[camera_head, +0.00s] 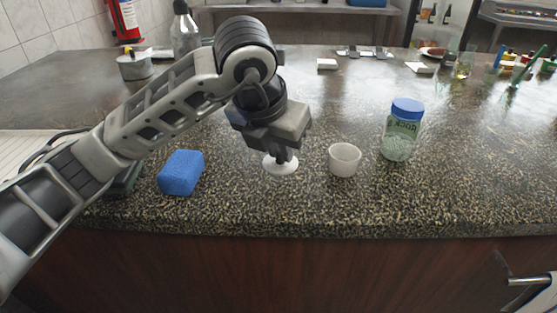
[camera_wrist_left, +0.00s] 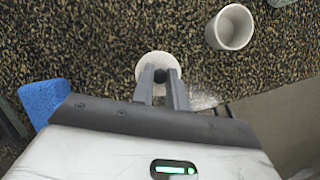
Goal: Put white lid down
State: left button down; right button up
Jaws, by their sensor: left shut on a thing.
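The white lid (camera_head: 281,168) is a small round disc, low at the speckled counter, left of an open white cup (camera_head: 345,160). My left gripper (camera_head: 284,155) points down over the lid. It is shut on the lid's dark knob, which shows between the fingertips in the left wrist view (camera_wrist_left: 160,76). There the lid (camera_wrist_left: 155,63) spreads out around the fingertips. I cannot tell whether the lid touches the counter. The cup (camera_wrist_left: 233,28) stands upright and empty, apart from the lid. My right gripper is not in view.
A blue sponge (camera_head: 181,172) lies left of the lid. A jar with a blue cap (camera_head: 401,130) stands right of the cup. The counter's front edge (camera_head: 300,232) is close by. The counter (camera_head: 330,105) behind the cup is free.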

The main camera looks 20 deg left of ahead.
aim_at(278, 160)
pick_arm(q)
notch_tip(278, 160, down, 3)
jog(key=shift+a+r, duration=0.1)
jog(key=shift+r, duration=0.1)
jog(key=shift+f, duration=0.45)
jog(key=c, duration=1.4)
grip_release()
jog(key=shift+r, duration=0.1)
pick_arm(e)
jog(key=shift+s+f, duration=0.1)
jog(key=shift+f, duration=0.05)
pick_arm(q)
jog(key=shift+r, duration=0.1)
jog(key=p+v, duration=0.1)
jog(key=v, duration=1.1)
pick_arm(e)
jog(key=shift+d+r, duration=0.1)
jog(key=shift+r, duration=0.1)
